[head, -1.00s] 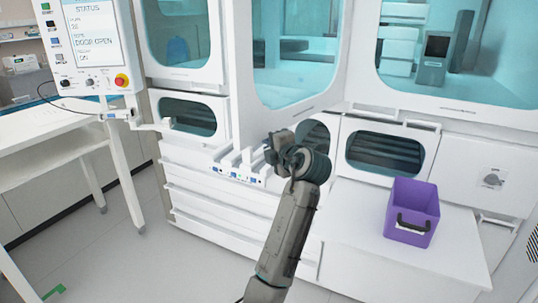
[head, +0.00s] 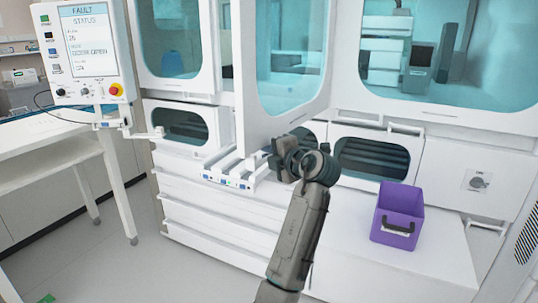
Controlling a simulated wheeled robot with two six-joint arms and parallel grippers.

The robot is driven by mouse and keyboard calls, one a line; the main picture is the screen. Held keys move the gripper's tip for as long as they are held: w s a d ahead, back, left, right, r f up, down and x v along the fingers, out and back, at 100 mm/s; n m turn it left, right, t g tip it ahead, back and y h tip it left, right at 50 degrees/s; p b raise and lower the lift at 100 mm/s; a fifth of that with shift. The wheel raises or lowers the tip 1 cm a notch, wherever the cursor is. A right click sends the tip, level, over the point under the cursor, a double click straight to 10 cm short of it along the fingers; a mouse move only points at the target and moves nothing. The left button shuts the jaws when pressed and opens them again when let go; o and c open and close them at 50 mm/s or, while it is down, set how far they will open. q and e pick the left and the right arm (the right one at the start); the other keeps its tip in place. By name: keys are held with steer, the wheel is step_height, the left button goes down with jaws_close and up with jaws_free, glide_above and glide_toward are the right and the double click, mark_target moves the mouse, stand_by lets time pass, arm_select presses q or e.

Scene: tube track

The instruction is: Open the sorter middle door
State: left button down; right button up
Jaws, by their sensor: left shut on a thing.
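The sorter middle door (head: 322,108) is a white frame with a teal window, in the centre of the head view. It stands swung outward from the sorter front, with a gap at its left side. My left gripper (head: 273,157) is at the lower edge of this door and is shut; the gripped part, likely the door's handle, is hidden behind the fingers and wrist. My right gripper is out of view.
A control panel (head: 85,50) with a status screen hangs at the left, above a white table (head: 50,145). A small white rack (head: 235,172) sits below the door. A purple bin (head: 398,215) stands on the white ledge (head: 420,262) at right.

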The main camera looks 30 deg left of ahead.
arm_select(q)
steer(key=c, duration=1.7)
jaws_free()
